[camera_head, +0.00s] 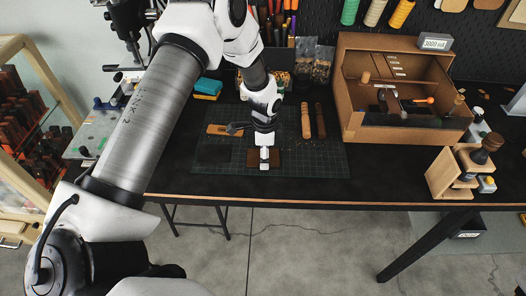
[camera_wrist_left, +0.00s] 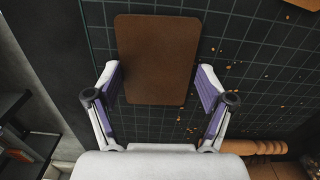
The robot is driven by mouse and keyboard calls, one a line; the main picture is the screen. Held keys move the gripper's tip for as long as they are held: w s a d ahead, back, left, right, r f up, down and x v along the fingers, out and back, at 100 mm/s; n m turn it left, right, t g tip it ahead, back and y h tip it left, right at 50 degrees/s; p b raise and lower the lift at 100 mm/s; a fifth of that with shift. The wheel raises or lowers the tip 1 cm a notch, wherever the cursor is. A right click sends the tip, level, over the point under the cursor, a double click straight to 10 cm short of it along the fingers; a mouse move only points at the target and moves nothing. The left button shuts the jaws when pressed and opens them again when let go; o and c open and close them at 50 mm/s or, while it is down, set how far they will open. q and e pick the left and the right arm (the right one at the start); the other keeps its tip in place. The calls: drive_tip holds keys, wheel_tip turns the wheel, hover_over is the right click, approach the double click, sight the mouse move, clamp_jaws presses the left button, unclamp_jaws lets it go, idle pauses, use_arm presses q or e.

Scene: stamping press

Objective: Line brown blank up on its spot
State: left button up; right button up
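The brown blank (camera_head: 276,158) is a flat, dark brown rectangle with rounded corners. It lies on the green gridded cutting mat (camera_head: 325,165), near its front edge. In the left wrist view the blank (camera_wrist_left: 157,45) lies between and beyond my left fingers. My left gripper (camera_head: 264,160) is over the blank; in the wrist view its fingers (camera_wrist_left: 158,78) are open, one at each side of the blank, with small gaps. A darker rectangular patch (camera_head: 213,154) shows on the mat to the left of the blank. My right gripper is out of view.
A wooden box (camera_head: 352,95) stands on the right of the table, a press (camera_head: 128,75) on the left. The mat's front right is clear.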

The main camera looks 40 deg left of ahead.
use_arm(q)
drive_tip(key=shift+w+r, duration=0.15)
drive_tip(key=shift+c, duration=1.3)
drive_tip(key=shift+s+r, duration=0.7)
drive_tip(key=shift+s, duration=0.2)
drive_tip(key=shift+w+r+p, duration=0.55)
drive_tip(key=shift+w+p, duration=0.1)
drive_tip(key=shift+p, duration=0.15)
drive_tip(key=shift+s+r+p, duration=0.2)
drive_tip(key=shift+r+p, duration=0.15)
drive_tip(key=shift+r, duration=0.2)
drive_tip(key=shift+s+r+p, duration=0.15)
drive_tip(key=shift+r+p, duration=0.2)
drive_tip(key=shift+r, duration=0.5)
drive_tip(key=shift+r+p, duration=0.25)
drive_tip(key=shift+p, duration=0.15)
drive_tip(key=shift+w, duration=0.15)
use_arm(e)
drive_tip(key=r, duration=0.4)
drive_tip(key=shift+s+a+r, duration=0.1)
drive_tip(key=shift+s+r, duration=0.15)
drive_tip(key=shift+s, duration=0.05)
